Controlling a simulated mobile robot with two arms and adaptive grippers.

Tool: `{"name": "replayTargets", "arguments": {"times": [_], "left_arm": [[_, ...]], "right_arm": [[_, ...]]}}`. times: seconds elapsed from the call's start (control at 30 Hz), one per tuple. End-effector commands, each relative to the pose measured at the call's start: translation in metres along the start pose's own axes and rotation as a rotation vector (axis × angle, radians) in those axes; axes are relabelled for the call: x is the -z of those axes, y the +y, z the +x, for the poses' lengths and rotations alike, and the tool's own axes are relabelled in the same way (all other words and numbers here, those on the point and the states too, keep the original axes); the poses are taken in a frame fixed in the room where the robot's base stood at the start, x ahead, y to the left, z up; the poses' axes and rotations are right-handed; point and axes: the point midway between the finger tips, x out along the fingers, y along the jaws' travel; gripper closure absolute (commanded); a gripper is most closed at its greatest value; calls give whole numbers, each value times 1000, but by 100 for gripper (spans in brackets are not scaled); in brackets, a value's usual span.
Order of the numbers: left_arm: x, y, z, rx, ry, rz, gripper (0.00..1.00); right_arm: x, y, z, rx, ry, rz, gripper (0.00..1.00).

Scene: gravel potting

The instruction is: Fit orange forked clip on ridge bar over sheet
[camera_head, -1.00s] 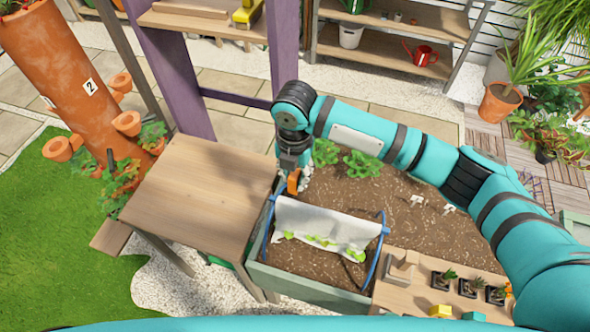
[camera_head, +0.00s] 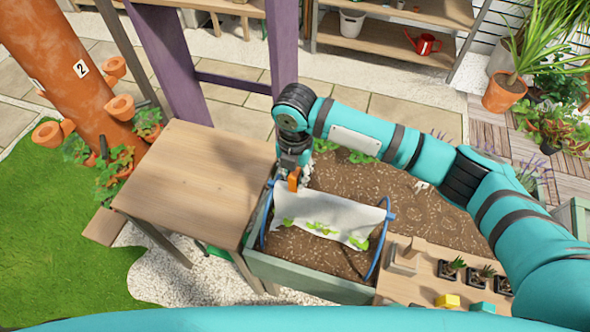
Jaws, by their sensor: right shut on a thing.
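The orange forked clip (camera_head: 293,181) is held in my right gripper (camera_head: 294,178), which is shut on it and points down. The clip is at the left end of the white sheet (camera_head: 325,213), close above it; I cannot tell whether it touches the ridge bar. The sheet is draped over the blue ridge bar (camera_head: 391,215), whose right end sticks out past the sheet. Blue hoops (camera_head: 377,252) stand in the planter at both ends. My left gripper is not in view.
The planter box (camera_head: 300,277) holds soil and green seedlings under the sheet. A bare wooden table (camera_head: 200,185) stands to its left. A wooden board (camera_head: 420,283) with small potted plants, a yellow block (camera_head: 447,301) and a teal block (camera_head: 481,309) is at the right.

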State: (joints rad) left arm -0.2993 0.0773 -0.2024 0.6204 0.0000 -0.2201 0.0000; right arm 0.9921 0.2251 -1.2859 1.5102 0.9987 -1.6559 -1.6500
Motion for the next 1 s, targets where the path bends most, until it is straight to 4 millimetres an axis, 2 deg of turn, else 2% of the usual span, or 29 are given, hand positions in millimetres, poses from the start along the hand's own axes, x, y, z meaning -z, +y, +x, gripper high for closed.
{"name": "replayTargets", "arguments": {"times": [0.47, 1.0], "left_arm": [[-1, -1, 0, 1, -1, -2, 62], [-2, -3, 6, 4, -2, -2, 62]], "right_arm": [[0, 0, 0, 0, 0, 0, 100], [0, 0, 13, 1, 0, 0, 100]]}}
